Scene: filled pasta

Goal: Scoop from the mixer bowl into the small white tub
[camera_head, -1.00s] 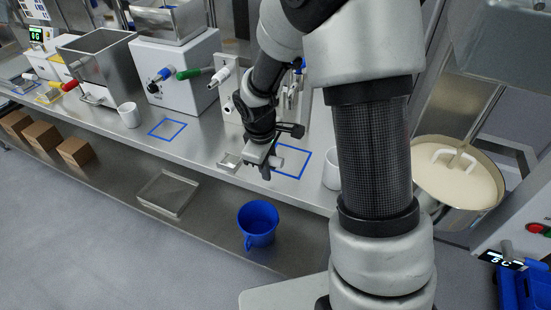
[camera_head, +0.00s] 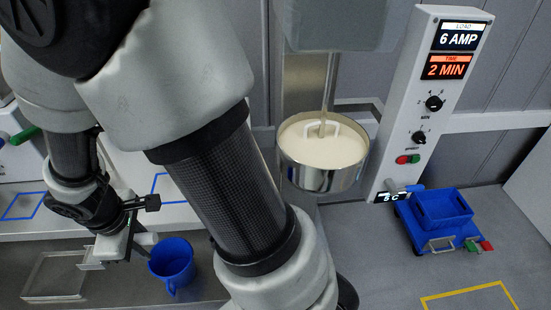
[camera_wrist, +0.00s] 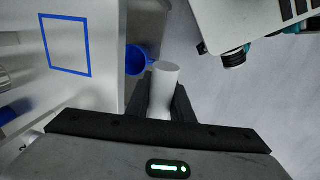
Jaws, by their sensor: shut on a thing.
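The steel mixer bowl (camera_head: 335,180) stands right of centre in the head view. It holds a pale cream filling (camera_head: 305,152) around a white mixing paddle (camera_head: 322,128). My gripper (camera_head: 128,246) is at the lower left, well away from the bowl. It is shut on a scoop, whose small metal head (camera_head: 90,262) points left and whose pale handle (camera_head: 148,239) sticks out to the right. The handle end shows as a white cylinder between my fingers in the wrist view (camera_wrist: 165,72). The scoop's contents cannot be made out. No small white tub is clearly visible now.
A blue jug (camera_head: 172,265) stands close to my gripper, below the counter, beside a shallow clear tray (camera_head: 52,278). Blue squares mark the counter. A control panel (camera_head: 430,100) stands right of the bowl. A blue cart (camera_head: 445,235) carries a blue crate on the floor.

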